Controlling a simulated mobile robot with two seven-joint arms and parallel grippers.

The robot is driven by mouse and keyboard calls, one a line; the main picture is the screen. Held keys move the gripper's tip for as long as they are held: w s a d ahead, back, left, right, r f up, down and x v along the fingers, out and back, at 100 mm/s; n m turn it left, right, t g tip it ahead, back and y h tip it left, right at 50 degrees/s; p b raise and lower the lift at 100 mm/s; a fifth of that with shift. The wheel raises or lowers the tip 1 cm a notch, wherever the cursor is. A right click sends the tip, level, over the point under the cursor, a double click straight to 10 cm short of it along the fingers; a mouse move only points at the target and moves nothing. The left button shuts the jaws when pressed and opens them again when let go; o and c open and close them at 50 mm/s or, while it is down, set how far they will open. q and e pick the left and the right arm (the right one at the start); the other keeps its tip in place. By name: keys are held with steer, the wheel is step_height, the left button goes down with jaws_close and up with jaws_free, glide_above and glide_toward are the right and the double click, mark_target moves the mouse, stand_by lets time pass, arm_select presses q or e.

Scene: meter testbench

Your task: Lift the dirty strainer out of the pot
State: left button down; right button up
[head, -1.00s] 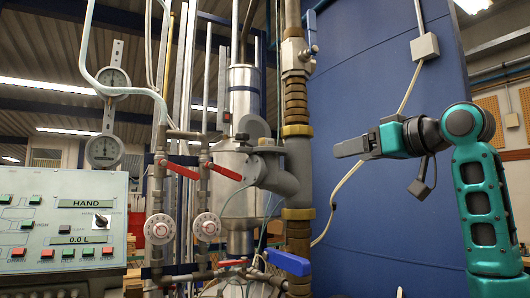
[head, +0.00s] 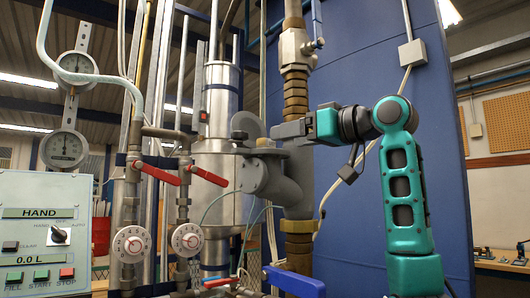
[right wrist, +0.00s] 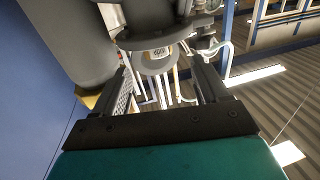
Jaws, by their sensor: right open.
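A grey pipe fitting with a rounded body (head: 265,178) joins the vertical brass-and-grey pipe in the head view; it may be the pot. I cannot make out a strainer; any strainer inside is hidden. My right gripper (head: 277,130) reaches in from the right, in front of the pipe and beside the top of the fitting. In the right wrist view, my right gripper (right wrist: 165,72) has its jaws spread with nothing held between them. Dark grey rounded metal (right wrist: 150,22) and a paler round part lie beyond the fingers. Contact cannot be told. My left gripper is out of view.
Red-handled valves (head: 160,174) and a steel cylinder (head: 215,160) stand left of the fitting. A blue lever (head: 295,282) sticks out below. A control panel (head: 40,230) is at the left. A blue wall (head: 355,60) stands behind my right arm.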

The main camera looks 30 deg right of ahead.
mark_target(264, 142)
steer(key=p+x, duration=0.1)
steer(key=x, duration=0.5)
steer(key=shift+w+d, duration=0.1)
steer(key=shift+w, duration=0.15)
steer(key=shift+c, duration=0.2)
steer(key=c, duration=1.2)
